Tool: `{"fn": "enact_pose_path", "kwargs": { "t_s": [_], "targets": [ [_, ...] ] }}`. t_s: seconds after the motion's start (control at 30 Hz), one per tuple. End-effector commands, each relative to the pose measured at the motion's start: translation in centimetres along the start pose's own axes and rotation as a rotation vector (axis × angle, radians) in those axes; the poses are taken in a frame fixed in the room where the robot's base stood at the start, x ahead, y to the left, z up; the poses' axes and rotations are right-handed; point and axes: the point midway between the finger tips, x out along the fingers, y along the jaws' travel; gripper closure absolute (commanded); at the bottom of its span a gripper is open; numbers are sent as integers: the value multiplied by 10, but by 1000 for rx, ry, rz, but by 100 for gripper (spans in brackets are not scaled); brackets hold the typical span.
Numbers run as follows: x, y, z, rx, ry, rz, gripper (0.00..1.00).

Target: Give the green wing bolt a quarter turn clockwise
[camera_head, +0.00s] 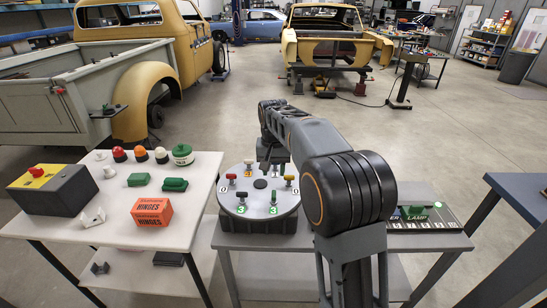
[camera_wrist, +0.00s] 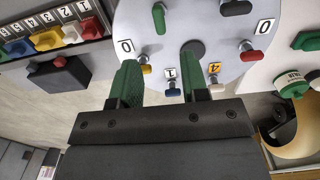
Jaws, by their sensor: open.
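A round grey dial plate (camera_head: 260,200) carries several coloured wing bolts and number labels. A green wing bolt (camera_head: 274,197) stands at its front right by a "3" label; it shows at the top of the wrist view (camera_wrist: 159,18), with its wing lengthwise in the picture.
Red (camera_head: 231,178) and yellow (camera_head: 290,180) bolts stand on the same plate, near the fingers. A white table (camera_head: 60,228) at left holds an orange hinges box (camera_head: 152,212) and a red-button box (camera_head: 50,188). A labelled panel (camera_head: 425,224) lies to the right.

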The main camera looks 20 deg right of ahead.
Motion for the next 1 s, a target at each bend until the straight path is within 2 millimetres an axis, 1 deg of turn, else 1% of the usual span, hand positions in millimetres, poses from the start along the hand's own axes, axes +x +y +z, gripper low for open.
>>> {"fn": "enact_pose_path", "kwargs": {
  "t_s": [0.03, 0.2, 0.3, 0.5, 0.8, 0.87, 0.93, 0.97, 1.0],
  "targets": [
    [-10, 0, 0, 0, 2, -1, 58],
    [-31, 0, -1, 0, 2, -1, 58],
    [-39, 0, -1, 0, 2, -1, 58],
    [-44, 0, 0, 0, 1, 0, 58],
    [-44, 0, 0, 0, 1, 0, 58],
    [-44, -2, -5, -30, 26, -8, 58],
    [-22, -2, -4, -70, 25, -7, 58],
    [-13, 0, 0, -85, 22, -6, 58],
    [-5, 2, 8, -108, 27, -7, 58]
  ]
}}
